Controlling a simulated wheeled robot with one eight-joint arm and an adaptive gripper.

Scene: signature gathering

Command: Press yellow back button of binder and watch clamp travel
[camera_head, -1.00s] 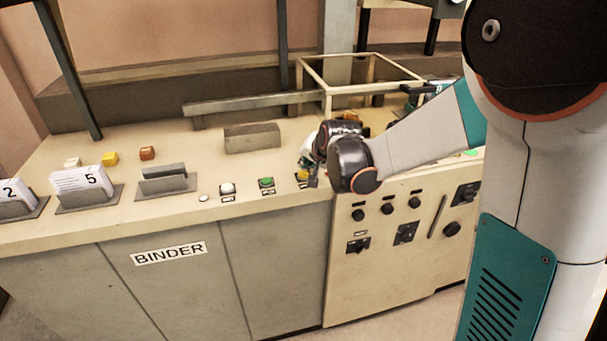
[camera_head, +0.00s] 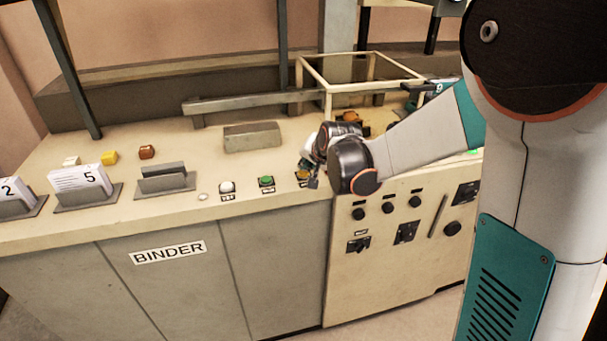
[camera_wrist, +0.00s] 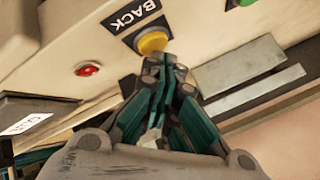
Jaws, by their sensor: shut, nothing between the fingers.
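The yellow back button (camera_wrist: 152,42) sits on a dark plate labelled BACK (camera_wrist: 136,14) in the wrist view. My gripper (camera_wrist: 163,63) is shut and empty, its fingertips at the button's lower edge; I cannot tell whether they press it or only overlap it in view. In the head view the yellow button (camera_head: 302,174) is partly hidden by my gripper (camera_head: 311,178) on the front edge of the binder top. The binder (camera_head: 168,253) is a beige console. A grey block (camera_head: 252,137), possibly the clamp, stands on the binder top behind the buttons.
A green button (camera_head: 266,181) and a white button (camera_head: 227,187) sit left of the yellow one. A red button (camera_wrist: 87,69) shows in the wrist view. A beige frame (camera_head: 328,84) rises behind my gripper.

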